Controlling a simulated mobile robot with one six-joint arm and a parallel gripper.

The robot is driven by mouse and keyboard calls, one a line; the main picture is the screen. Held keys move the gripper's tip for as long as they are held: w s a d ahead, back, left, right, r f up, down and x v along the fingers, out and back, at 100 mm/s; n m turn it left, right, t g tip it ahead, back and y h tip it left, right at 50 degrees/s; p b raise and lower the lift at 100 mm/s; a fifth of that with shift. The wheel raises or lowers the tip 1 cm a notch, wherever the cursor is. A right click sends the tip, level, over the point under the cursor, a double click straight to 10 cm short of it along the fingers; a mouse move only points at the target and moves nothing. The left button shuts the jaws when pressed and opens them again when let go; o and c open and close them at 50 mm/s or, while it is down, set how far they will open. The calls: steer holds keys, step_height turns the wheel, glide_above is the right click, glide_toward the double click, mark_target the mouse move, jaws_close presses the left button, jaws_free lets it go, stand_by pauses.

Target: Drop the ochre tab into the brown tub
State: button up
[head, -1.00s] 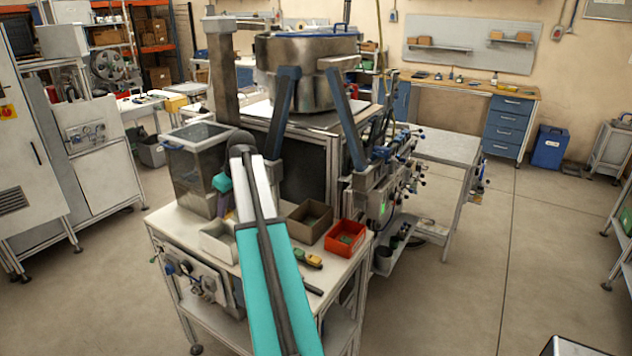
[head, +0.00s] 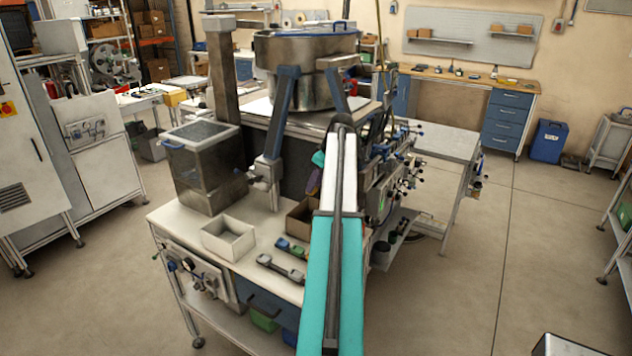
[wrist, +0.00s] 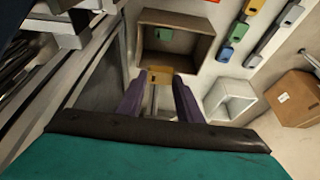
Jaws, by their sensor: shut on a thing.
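My gripper (wrist: 158,80) has purple fingers, shut on the ochre tab (wrist: 160,74), which shows between the fingertips in the wrist view. The brown tub (wrist: 203,46) is an open square box just beyond the tab in that view, with a small green piece (wrist: 163,34) inside. The tab overlaps the tub's near wall in the picture; its height above the tub is hard to tell. In the head view the brown tub (head: 297,220) is partly hidden behind my arm, and the gripper (head: 314,182) shows only in part beside it. The tab is hidden there.
A white tub (head: 228,238) stands left of the brown one. Rails with coloured tabs (head: 290,248) lie on the bench front. A dark clear-topped box (head: 205,170) and a steel bowl machine (head: 300,75) stand behind.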

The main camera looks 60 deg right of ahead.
steer(key=shift+f, duration=0.15)
stand_by(0.3)
steer(key=shift+f+b, duration=1.25)
steer(key=shift+f, duration=1.6)
steer(key=o, duration=1.3)
steer(key=shift+s, duration=0.1)
steer(key=shift+b+v, duration=2.05)
steer(key=shift+v, duration=4.85)
steer(key=shift+r, duration=0.1)
